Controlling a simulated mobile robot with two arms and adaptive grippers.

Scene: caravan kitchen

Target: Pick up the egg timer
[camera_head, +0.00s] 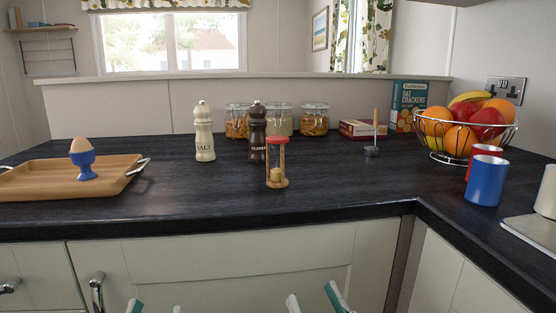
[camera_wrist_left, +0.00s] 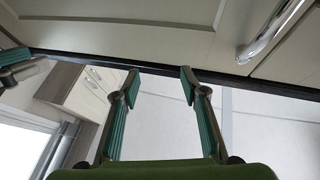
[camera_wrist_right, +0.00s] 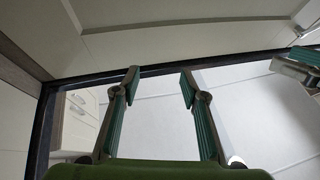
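The egg timer (camera_head: 277,165) is a small sand timer with a red top and a wooden base. It stands upright on the dark worktop, in front of the dark pepper mill (camera_head: 257,135), and shows only in the head view. My left gripper (camera_head: 156,308) and my right gripper (camera_head: 314,301) are at the bottom edge of the head view, in front of the cupboard fronts and below the worktop. Both are apart from the timer. In the left wrist view the left gripper (camera_wrist_left: 160,82) is open and empty. In the right wrist view the right gripper (camera_wrist_right: 160,82) is open and empty.
A cream salt mill (camera_head: 204,135) stands left of the timer. A wooden tray (camera_head: 122,172) holds an egg in a blue cup (camera_head: 84,164). Jars (camera_head: 314,121) stand behind; a fruit bowl (camera_head: 466,150) and mugs (camera_head: 487,182) stand right. The worktop in front of the timer is clear.

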